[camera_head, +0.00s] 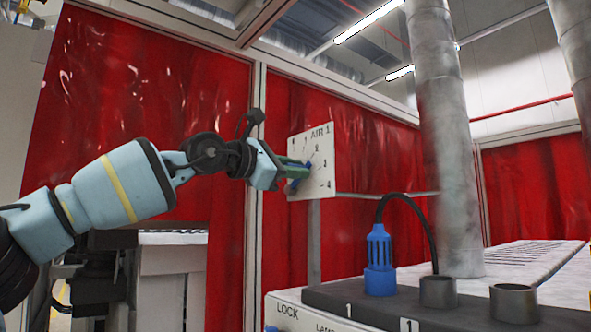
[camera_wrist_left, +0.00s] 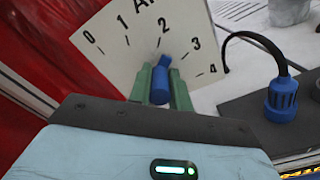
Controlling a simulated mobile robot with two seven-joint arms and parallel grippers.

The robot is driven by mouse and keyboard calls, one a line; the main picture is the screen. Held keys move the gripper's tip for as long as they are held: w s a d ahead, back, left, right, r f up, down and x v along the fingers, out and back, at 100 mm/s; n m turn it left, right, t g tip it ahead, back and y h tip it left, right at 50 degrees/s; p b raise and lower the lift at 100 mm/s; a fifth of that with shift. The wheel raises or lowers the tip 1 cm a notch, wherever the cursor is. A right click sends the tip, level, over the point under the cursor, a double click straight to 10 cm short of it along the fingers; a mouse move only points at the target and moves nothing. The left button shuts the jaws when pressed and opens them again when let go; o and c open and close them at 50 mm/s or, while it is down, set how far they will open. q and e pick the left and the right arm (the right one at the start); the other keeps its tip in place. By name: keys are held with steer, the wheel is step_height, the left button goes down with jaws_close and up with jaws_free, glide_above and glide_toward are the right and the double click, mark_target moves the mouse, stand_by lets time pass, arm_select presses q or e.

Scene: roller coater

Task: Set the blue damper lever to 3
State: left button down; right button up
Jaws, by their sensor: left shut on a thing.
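The white AIR dial plate (camera_head: 320,177) carries a scale from 0 to 4 and also shows in the left wrist view (camera_wrist_left: 120,52). The blue damper lever (camera_head: 292,188) is on the front of this plate. In the left wrist view the blue lever (camera_wrist_left: 160,86) sits between the two green fingers of my left gripper (camera_wrist_left: 161,88). My left gripper (camera_head: 293,172) is shut on the lever in front of the plate. The fingers hide part of the lever, and I cannot tell exactly which mark it points at. My right gripper is not in view.
A blue plug (camera_head: 379,262) with a black cable stands on a dark panel (camera_head: 410,309) at the lower right, beside two grey sockets. A thick grey pipe (camera_head: 447,140) rises behind them. Red curtains (camera_head: 150,90) hang behind the dial.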

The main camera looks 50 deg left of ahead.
arm_select(q)
steer(key=shift+d+f+m, duration=0.35)
steer(key=shift+f+m, duration=0.35)
steer(key=shift+m, duration=0.5)
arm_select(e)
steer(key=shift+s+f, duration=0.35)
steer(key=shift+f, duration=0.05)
arm_select(q)
steer(key=c, duration=1.3)
jaws_free()
steer(key=shift+s, duration=0.1)
steer(key=shift+s+b, duration=0.4)
steer(key=shift+s, duration=0.05)
steer(key=s+b, duration=0.1)
steer(key=s, duration=0.5)
steer(key=shift+s+a, duration=0.35)
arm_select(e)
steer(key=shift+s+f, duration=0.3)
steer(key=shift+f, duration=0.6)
